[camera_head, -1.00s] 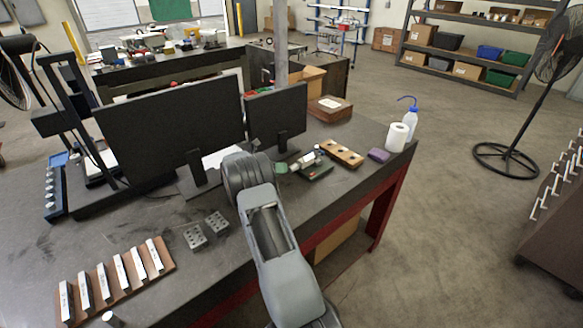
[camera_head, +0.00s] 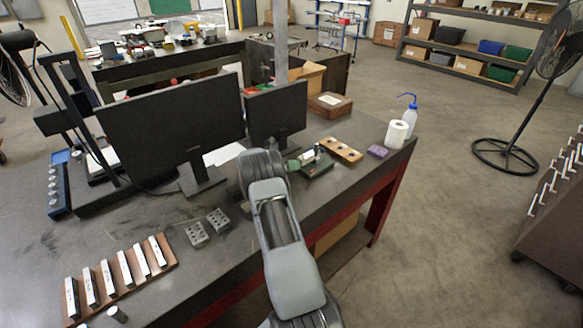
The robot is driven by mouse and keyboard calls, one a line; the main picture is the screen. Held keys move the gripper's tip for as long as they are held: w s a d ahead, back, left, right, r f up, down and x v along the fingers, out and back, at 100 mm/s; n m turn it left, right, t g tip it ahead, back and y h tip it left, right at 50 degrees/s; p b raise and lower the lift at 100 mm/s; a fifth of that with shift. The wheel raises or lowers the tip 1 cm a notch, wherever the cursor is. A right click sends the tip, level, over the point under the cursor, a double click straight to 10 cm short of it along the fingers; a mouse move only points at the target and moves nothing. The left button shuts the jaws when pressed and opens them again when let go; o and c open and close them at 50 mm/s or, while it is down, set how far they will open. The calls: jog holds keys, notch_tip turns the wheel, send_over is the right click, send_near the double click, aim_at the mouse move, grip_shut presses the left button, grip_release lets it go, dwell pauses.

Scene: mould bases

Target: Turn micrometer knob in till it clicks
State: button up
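A small device on a dark green base (camera_head: 317,166), with a pale part on top, stands on the dark workbench to the right of my arm. It looks like the micrometer in its stand, but it is too small for me to make out the knob. My arm reaches over the bench's front edge, and its end is just left of this device. A small greenish part (camera_head: 293,165) shows between my arm and the device. My gripper's fingers are hidden or too small to make out. I cannot tell whether they touch the knob.
Two monitors (camera_head: 172,127) (camera_head: 277,112) stand behind my arm. A wooden block with holes (camera_head: 341,150), a purple block (camera_head: 377,152), a paper roll (camera_head: 397,134) and a wash bottle (camera_head: 410,120) are to the right. Two grey blocks (camera_head: 197,235) and a wooden rack (camera_head: 120,283) are left.

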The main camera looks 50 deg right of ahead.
jog(key=c, duration=0.6)
